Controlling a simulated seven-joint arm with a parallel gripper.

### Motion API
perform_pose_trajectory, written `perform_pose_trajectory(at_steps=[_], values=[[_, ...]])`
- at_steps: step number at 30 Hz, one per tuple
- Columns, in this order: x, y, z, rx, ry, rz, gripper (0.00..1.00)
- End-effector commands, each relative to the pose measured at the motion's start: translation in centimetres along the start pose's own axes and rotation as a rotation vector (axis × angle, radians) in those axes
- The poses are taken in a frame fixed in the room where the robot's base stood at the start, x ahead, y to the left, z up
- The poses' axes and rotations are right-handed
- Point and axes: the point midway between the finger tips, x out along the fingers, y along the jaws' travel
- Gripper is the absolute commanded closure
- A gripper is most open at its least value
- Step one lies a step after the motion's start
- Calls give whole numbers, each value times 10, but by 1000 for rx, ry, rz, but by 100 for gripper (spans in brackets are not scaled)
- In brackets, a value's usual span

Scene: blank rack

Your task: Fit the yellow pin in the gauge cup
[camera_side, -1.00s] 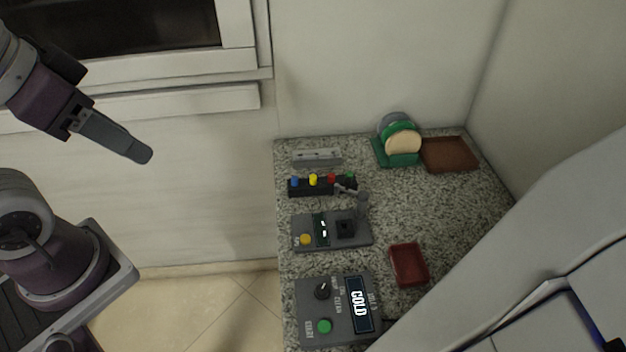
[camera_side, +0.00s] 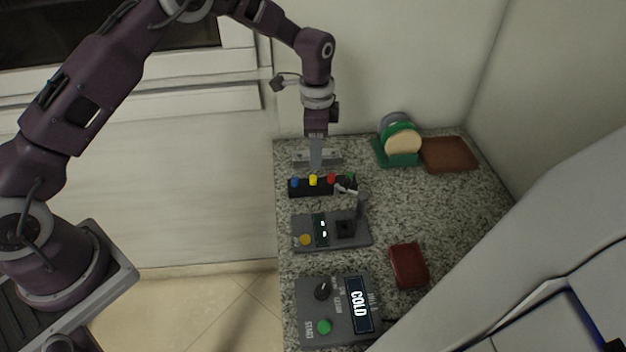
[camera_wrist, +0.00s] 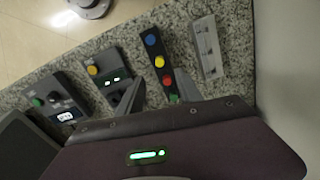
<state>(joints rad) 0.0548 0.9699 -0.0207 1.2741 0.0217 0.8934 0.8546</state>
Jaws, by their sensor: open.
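The yellow pin (camera_side: 313,180) stands in a black rack (camera_side: 301,190) between a blue pin (camera_side: 294,182) and a red pin (camera_side: 331,179). It also shows in the wrist view (camera_wrist: 159,62). My gripper (camera_side: 316,167) points down over the rack, close to the yellow pin, open and empty. In the wrist view its two fingers (camera_wrist: 160,84) lie on either side of the rack. The gauge cup appears to be the dark square socket (camera_side: 346,228) on a grey unit with a yellow button and lit display. It is hard to make out in the wrist view.
A grey slotted block (camera_side: 300,157) lies behind. A COLD control box (camera_side: 338,310), red dish (camera_side: 409,265), green holder (camera_side: 398,157) and brown tray (camera_side: 449,154) share the counter.

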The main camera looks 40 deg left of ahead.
Motion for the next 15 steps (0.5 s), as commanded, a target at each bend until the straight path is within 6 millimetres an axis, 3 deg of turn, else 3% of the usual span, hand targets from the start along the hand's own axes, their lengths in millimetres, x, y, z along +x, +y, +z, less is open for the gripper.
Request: perform_pose_trajectory(at_steps=[12,15], values=[[68,-1,8,7,-4,5,57],[76,-1,8,6,-3,4,57]])
